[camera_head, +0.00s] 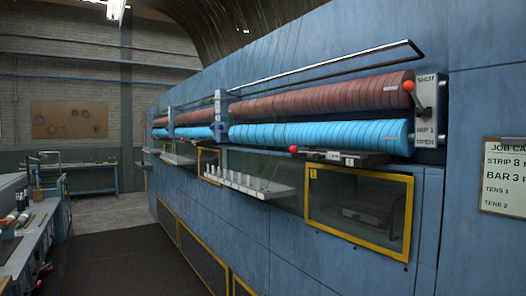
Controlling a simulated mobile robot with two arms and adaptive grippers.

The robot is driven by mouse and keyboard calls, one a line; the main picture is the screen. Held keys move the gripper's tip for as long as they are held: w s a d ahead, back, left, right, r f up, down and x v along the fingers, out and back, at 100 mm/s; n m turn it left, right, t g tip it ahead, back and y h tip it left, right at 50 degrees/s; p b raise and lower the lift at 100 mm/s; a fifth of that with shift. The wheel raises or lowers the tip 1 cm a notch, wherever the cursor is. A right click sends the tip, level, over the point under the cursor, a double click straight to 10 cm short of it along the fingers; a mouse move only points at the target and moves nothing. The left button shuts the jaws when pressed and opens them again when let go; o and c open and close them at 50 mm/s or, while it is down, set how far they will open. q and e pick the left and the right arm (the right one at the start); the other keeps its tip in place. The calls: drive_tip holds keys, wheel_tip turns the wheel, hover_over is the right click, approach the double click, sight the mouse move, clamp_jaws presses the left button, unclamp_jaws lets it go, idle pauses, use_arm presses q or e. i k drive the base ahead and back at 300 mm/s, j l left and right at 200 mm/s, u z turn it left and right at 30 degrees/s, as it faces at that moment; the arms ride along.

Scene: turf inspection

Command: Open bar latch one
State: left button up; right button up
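A tall blue machine runs along the right side, with a brown-red roller (320,97) above a bright blue roller (320,134). At their right end is a pale plate (426,115) reading SHUT at the top and OPEN at the bottom. A lever with a red ball (408,86) sits near its SHUT end. Below the blue roller is a dark bar block (345,157) with a red knob (293,149) at its left end. No part is legibly marked as bar latch one. Neither of my grippers is in view.
A yellow-framed window (358,250) sits under the dark block. A shelf with several white pegs (245,186) projects at middle. A job card (505,175) hangs at right. A cluttered workbench (30,235) stands at left, with clear dark floor (125,265) between.

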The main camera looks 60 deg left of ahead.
sight(294, 149)
drive_tip(key=u, duration=1.8)
